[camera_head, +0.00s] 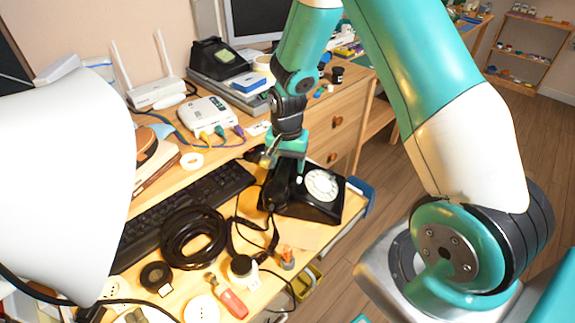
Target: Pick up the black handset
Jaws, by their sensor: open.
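A black dial phone (325,203) with a white dial sits near the right edge of the wooden desk. The black handset (279,188) lies along the phone's left side, below my gripper, and is partly hidden. My gripper (284,172), at the end of the teal and black arm, points down at the handset. Its jaws are open and at or just above the handset. I cannot tell from this view whether the fingers straddle or touch it.
A black keyboard (180,208) and a coiled black cable (193,238) lie left of the phone. A red-handled tool (231,300) and small round items lie in front. A white router (156,93) and a white box with cables (209,117) stand behind. A white lamp shade blocks the left side.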

